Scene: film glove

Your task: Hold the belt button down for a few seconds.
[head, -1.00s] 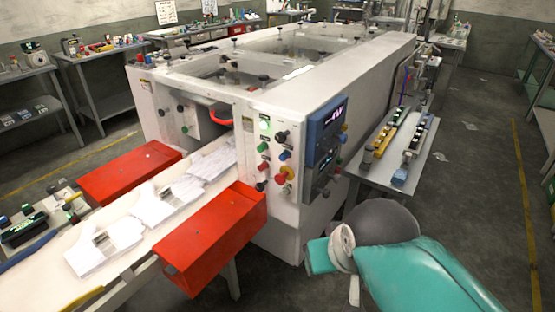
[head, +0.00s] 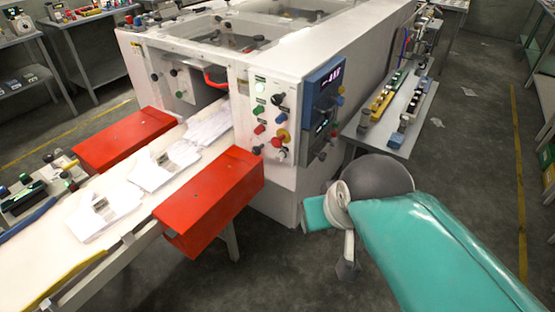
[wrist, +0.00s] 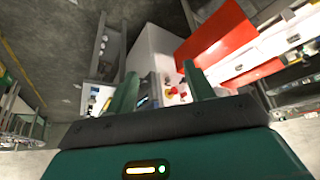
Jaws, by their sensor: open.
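The control panel (head: 272,125) is on the near end of the grey-white machine, right of the conveyor mouth. My gripper is clear of the panel.
Red guard boxes (head: 212,200) flank the conveyor (head: 95,250), which carries white gloves (head: 105,208). A dark screen (head: 325,90) is on the machine's side. A side table (head: 385,135) holds several devices. The floor (head: 290,265) in front of the machine is clear.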

